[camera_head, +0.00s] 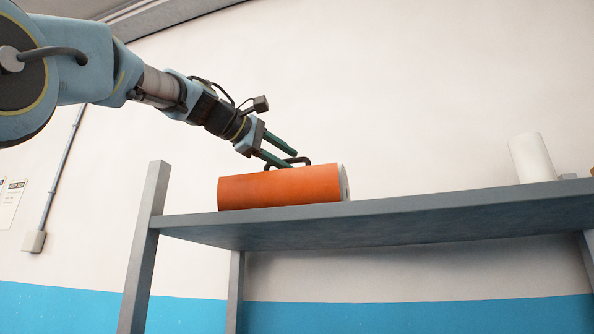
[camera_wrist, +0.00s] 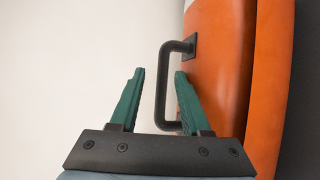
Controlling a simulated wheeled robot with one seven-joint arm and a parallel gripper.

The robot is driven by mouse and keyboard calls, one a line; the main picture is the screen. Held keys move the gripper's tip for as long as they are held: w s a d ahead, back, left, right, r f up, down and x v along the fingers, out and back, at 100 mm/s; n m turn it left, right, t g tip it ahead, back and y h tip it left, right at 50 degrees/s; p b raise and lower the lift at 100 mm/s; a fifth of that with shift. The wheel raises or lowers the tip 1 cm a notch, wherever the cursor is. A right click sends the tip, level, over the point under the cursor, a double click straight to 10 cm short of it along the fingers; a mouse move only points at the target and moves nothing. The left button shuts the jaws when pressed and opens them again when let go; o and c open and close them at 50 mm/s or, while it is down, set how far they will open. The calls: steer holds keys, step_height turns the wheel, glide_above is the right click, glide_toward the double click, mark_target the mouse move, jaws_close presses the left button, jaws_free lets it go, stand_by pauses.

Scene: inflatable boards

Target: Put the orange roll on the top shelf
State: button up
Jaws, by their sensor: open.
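The orange roll (camera_head: 280,187) lies on its side on the grey top shelf (camera_head: 400,222), towards the shelf's left end. A dark handle stands up from the roll; in the wrist view the handle (camera_wrist: 162,88) shows beside the roll's orange surface (camera_wrist: 222,75). My gripper (camera_head: 294,158) is just above the roll at its handle. In the wrist view my gripper (camera_wrist: 160,90) has its two green fingers apart, with the handle's bar between them. The fingers do not appear closed on the handle. The roll's far side is hidden.
A white roll (camera_head: 531,158) stands upright at the right end of the shelf, with a small grey object (camera_head: 568,176) beside it. The shelf between the two rolls is clear. A grey post (camera_head: 145,245) rises at the shelf's left end, and a pale wall is behind.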

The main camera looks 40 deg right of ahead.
steer(key=a+r+b, duration=0.1)
steer(key=a+b, duration=0.1)
steer(key=a, duration=0.6)
steer(key=shift+s+r, duration=0.2)
steer(key=shift+r, duration=0.1)
steer(key=shift+w, duration=0.1)
